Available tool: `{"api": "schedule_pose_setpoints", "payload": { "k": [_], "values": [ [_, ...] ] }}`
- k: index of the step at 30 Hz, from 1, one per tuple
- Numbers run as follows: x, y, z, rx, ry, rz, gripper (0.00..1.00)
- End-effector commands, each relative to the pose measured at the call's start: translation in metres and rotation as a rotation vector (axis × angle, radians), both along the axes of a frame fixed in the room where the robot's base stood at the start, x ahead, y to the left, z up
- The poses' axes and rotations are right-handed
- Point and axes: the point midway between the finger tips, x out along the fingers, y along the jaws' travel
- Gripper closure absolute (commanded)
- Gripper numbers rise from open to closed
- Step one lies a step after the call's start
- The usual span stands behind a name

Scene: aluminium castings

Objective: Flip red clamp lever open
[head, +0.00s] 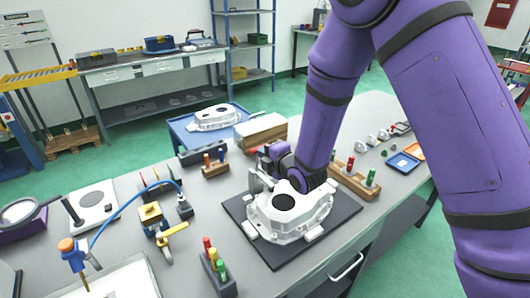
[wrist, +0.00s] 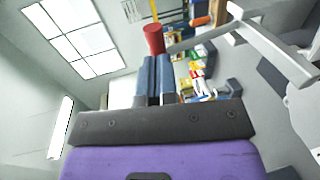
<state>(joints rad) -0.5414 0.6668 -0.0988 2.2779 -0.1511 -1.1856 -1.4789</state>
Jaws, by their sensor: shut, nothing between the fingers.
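In the wrist view a red cylindrical grip (wrist: 153,40) stands just beyond my fingertips. A grey bar runs from beside it toward a light grey frame (wrist: 275,48) at the right. My gripper (wrist: 154,62) is shut, with its two blue-grey fingers side by side and nothing between them. Its tips are at or just below the red grip; I cannot tell whether they touch. In the head view my purple gripper is low over the left back of the aluminium casting (head: 308,217). Only a small bit of red shows there, and the lever is largely hidden by my arm.
The casting lies on a dark mat (head: 265,246) on the grey bench. Wooden blocks with coloured pegs stand behind (head: 215,168) and to the right (head: 353,182). A dark peg holder (head: 219,280) is in front. A blue-hosed tool stand (head: 184,208) is at the left.

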Motion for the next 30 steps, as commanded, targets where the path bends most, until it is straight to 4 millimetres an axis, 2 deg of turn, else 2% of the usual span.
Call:
{"api": "schedule_pose_setpoints", "payload": {
  "k": [14,30],
  "values": [
    [0.010,0.007,0.007,-0.056,0.081,0.000,1.00],
    [0.053,0.034,0.014,-0.288,0.426,-0.002,1.00]
  ]
}}
